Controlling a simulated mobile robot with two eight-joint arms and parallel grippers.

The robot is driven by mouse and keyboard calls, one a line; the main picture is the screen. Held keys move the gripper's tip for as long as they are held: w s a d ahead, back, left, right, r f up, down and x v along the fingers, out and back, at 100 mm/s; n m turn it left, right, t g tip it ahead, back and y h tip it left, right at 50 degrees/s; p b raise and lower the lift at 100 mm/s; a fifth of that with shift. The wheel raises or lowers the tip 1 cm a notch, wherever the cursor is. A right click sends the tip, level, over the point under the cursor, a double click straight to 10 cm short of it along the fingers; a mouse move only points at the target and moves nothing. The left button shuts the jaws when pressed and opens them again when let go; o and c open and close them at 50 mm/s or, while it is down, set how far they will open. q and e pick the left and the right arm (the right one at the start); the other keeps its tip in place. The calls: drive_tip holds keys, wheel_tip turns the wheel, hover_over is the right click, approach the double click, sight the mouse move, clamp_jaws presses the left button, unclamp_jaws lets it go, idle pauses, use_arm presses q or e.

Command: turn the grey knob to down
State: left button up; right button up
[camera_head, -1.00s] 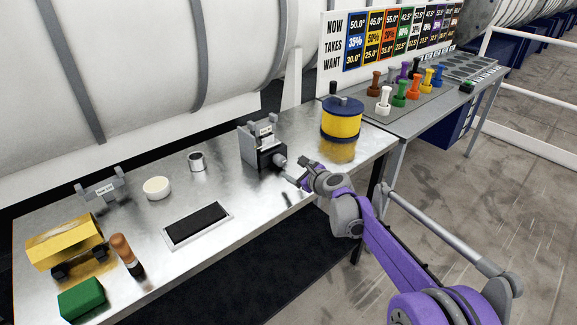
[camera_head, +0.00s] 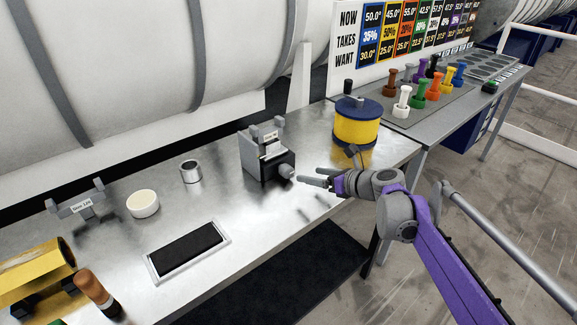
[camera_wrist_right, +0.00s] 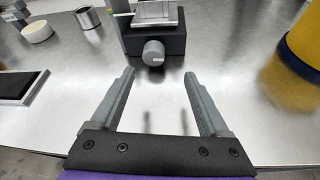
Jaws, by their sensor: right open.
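The grey knob (camera_head: 286,171) sticks out of the front of a dark box-shaped device (camera_head: 262,160) on the metal bench. In the right wrist view the knob (camera_wrist_right: 153,53) sits ahead of the fingertips, near the middle between them, with a gap. A pale line marks its face; its exact setting is hard to read. My right gripper (camera_head: 314,178) is open and empty, just right of the knob and apart from it. Both fingers of it show in the right wrist view (camera_wrist_right: 159,80). My left gripper is not in view.
A yellow drum with a blue lid (camera_head: 357,122) stands right of the device. A metal cup (camera_head: 190,171), a white round dish (camera_head: 143,204) and a black-padded tray (camera_head: 188,249) lie to the left. Coloured spools (camera_head: 418,95) stand on the grey table behind.

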sight(290, 171)
drive_tip(key=shift+a+r, duration=0.2)
drive_tip(key=shift+a, duration=0.1)
drive_tip(key=x, duration=0.4)
drive_tip(key=b+x, duration=0.1)
drive_tip(key=x, duration=0.4)
drive_tip(key=shift+s+a, duration=0.1)
drive_tip(key=shift+a, duration=0.3)
clamp_jaws()
